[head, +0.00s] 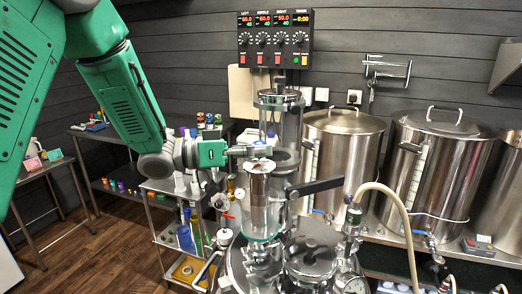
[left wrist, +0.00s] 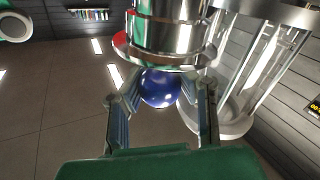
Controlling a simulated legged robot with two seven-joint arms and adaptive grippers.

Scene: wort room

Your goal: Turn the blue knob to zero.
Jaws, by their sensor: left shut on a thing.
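The blue knob (left wrist: 160,88) is a round, glossy ball in the left wrist view. It sits just under the rim of a shiny metal cylinder, between the two fingers of my left gripper (left wrist: 161,92). The fingers are shut on it from both sides. In the head view my left gripper (head: 262,150) reaches in from the left to the top of the metal column (head: 259,205). The knob cannot be made out clearly there. No zero mark can be read in either view. My right gripper is not in view.
A glass cylinder (head: 290,125) stands right beside the column. A black lever (head: 316,187) sticks out to the right. Large steel kettles (head: 342,160) stand behind on the right. A control panel (head: 275,38) hangs on the wall. A shelf cart (head: 160,222) stands at left.

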